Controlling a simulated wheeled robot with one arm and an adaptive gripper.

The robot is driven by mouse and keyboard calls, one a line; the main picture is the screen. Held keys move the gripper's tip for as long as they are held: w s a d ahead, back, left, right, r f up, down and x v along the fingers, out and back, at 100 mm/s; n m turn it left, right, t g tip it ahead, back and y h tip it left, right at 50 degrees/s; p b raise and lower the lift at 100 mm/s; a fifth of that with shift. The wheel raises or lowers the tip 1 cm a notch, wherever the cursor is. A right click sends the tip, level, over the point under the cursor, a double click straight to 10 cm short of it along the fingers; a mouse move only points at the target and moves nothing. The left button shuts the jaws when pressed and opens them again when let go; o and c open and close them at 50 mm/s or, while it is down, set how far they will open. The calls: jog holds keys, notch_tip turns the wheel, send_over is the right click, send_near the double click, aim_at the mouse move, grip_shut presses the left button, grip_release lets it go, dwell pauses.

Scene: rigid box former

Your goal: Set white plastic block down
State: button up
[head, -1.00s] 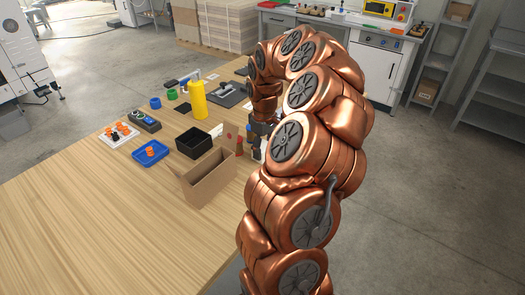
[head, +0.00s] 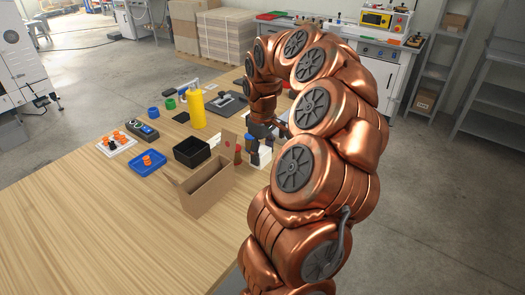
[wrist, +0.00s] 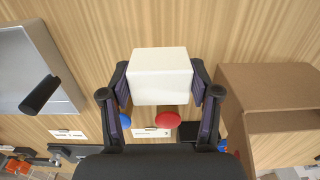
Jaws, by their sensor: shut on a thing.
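The white plastic block (wrist: 160,75) is between the two dark fingers of my gripper (wrist: 160,88) in the wrist view, which are shut on its left and right sides. Wood-grain table top shows behind and around the block; I cannot tell whether it touches the table. In the head view my gripper (head: 254,150) points down beside the right end of the open cardboard box (head: 205,187). A pale patch shows by the fingers there, but I cannot tell whether it is the block.
In the wrist view the cardboard box (wrist: 275,85) stands close on the right. A red disc (wrist: 168,119) and blue disc (wrist: 120,122) lie below the block. A black bin (head: 192,153), blue tray (head: 148,165) and yellow bottle (head: 197,106) stand left of my gripper. The near-left table is clear.

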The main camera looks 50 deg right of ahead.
jog(key=s+a+b, duration=0.1)
jog(key=s+a, duration=0.1)
jog(key=a, duration=0.1)
jog(key=s+a+b, duration=0.1)
jog(key=s+a, duration=0.2)
jog(key=s+a+r+b, duration=0.1)
jog(key=s+a, duration=0.2)
jog(key=a, duration=0.1)
jog(key=shift+r, duration=0.1)
jog(key=shift+a, duration=0.15)
jog(key=shift+a+r, duration=0.1)
jog(key=shift+a, duration=0.1)
